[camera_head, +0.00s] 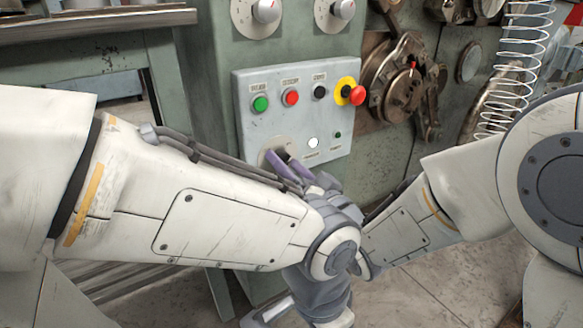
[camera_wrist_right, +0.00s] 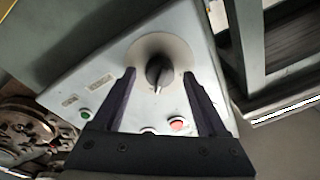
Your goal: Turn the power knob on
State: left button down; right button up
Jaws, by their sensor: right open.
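The power knob (camera_wrist_right: 158,70) is a dark turn knob with a pale pointer mark, on a round grey plate on the control panel. In the head view its round plate (camera_head: 268,150) is at the lower left of the panel, partly hidden by my right gripper. My right gripper (camera_wrist_right: 159,76) is open, with one dark finger on each side of the knob in the right wrist view; I see no contact. Its purple fingers also show in the head view (camera_head: 289,166). My left arm crosses the middle of the head view; its gripper fingers do not show.
The grey panel (camera_head: 258,122) carries a green button (camera_head: 260,103), a red button (camera_head: 291,97), a black button (camera_head: 320,91) and a red emergency stop (camera_head: 357,94). A chuck-like mechanism (camera_head: 402,88) and a wire spring (camera_head: 520,60) are at right. A bench (camera_head: 110,22) is at left.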

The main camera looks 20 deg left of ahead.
jog(key=p+v, duration=0.1)
jog(key=v, duration=0.3)
jog(key=shift+s+d+p, duration=0.1)
jog(key=shift+d+p, duration=0.15)
jog(key=shift+p, duration=0.05)
jog(key=b, duration=1.1)
send_near(287, 163)
jog(key=shift+s+d+f, duration=0.15)
jog(key=shift+s+d, duration=0.15)
jog(key=shift+d, duration=0.15)
jog(key=s+d+g+h+p, duration=0.2)
jog(key=d+g+h+p, duration=0.2)
jog(key=d+h+p, duration=0.75)
jog(key=s+d+r+n+g+h+p, duration=0.1)
jog(key=s+d+r+n+g+p, duration=0.2)
jog(key=s+p, duration=0.5)
jog(key=s+d+r+n+g+h+p, duration=0.1)
jog(key=s+r+g+h+p, duration=0.15)
jog(key=s+g+p, duration=0.4)
notch_tip(287, 163, up, 36)
jog(key=t+p, duration=0.1)
jog(key=p, duration=3.6)
jog(key=shift+s+a+y, duration=0.2)
jog(key=shift+s+y, duration=0.15)
jog(key=shift+y, duration=0.05)
